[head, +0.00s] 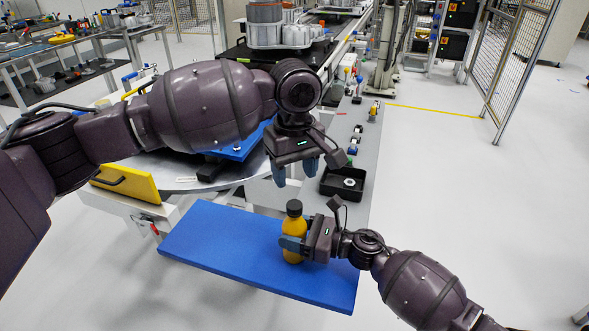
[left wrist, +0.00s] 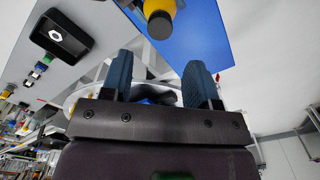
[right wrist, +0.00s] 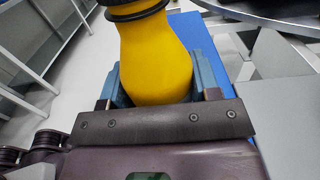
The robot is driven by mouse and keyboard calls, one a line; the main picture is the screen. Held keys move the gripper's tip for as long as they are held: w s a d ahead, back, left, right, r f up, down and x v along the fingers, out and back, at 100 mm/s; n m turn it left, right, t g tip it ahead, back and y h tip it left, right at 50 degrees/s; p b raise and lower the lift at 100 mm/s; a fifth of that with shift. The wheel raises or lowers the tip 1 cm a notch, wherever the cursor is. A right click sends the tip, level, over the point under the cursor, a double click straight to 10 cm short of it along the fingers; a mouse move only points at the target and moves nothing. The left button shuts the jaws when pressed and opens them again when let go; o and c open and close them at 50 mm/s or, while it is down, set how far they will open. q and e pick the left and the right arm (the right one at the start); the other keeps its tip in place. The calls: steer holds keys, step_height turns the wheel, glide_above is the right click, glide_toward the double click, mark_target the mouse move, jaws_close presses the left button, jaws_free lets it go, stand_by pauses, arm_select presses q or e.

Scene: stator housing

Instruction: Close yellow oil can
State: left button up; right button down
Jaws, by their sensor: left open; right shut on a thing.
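The yellow oil can (head: 292,243) stands upright on the blue board (head: 225,245), with a black cap (head: 294,208) on its top. My right gripper (head: 292,245) is shut on the can's body from the right. In the right wrist view the can (right wrist: 155,62) fills the space between the fingers. My left gripper (head: 295,172) is open and empty, above and apart from the cap, with its fingers pointing down. In the left wrist view the cap (left wrist: 160,25) shows beyond the open fingers (left wrist: 160,80). I cannot tell how tightly the cap sits.
A black tray (head: 343,183) with a metal nut-like part lies behind the can on the grey table strip. Several small coloured parts (head: 354,145) stand farther back. A yellow panel (head: 127,180) is at the left. The blue board's left half is clear.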

mark_target(294, 205)
arm_select(q)
steer(key=shift+f, duration=0.1)
steer(key=shift+f, duration=3.9)
steer(key=shift+c, duration=0.3)
